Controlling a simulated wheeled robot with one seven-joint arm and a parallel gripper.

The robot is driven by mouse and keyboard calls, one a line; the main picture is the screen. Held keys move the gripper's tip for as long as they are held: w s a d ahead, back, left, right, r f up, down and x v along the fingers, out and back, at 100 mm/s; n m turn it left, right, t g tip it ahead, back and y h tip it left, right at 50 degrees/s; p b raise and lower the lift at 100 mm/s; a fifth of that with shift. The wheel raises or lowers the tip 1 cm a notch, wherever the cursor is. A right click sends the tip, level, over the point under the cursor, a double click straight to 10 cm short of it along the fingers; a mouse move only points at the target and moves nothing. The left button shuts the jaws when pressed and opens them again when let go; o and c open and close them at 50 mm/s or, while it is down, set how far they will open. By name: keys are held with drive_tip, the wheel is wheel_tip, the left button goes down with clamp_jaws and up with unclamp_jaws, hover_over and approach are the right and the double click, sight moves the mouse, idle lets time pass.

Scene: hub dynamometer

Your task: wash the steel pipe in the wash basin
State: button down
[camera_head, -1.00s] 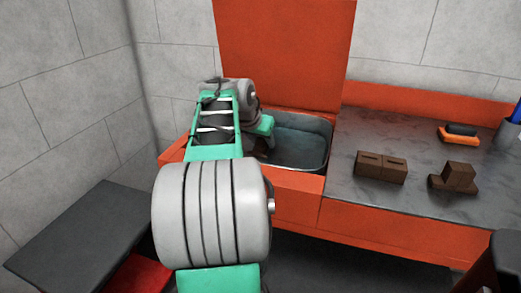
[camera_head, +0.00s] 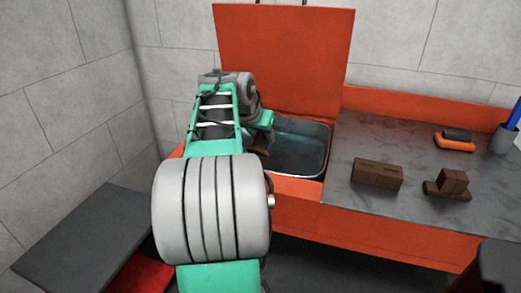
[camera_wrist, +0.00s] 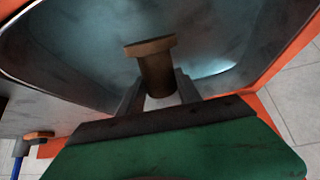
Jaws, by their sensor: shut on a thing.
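The wash basin (camera_head: 305,148) is a grey metal sink set in the orange counter, with water-like bluish shading inside. My gripper (camera_wrist: 158,94) is shut on a brown, flanged pipe (camera_wrist: 157,70); its surface looks brown rather than bare steel. In the wrist view the wide flange points away from the fingers, over the basin's interior (camera_wrist: 80,50). In the head view a small brown part of the pipe (camera_head: 258,147) shows below my gripper (camera_head: 252,138), at the basin's left side. My arm hides the basin's left end. Whether the pipe touches the basin floor I cannot tell.
A brown block (camera_head: 377,174) and a stepped brown block (camera_head: 449,184) sit on the grey worktop (camera_head: 410,145) to the right. An orange-and-black brush (camera_head: 455,142) and a grey cup (camera_head: 503,139) stand farther back. A tall orange panel (camera_head: 285,55) rises behind the basin.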

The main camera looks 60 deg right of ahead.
drive_tip(key=shift+r+p, duration=3.55)
drive_tip(key=shift+r, duration=1.05)
drive_tip(key=shift+r, duration=0.1)
wheel_tip(320, 180, up, 4)
drive_tip(key=p, duration=0.3)
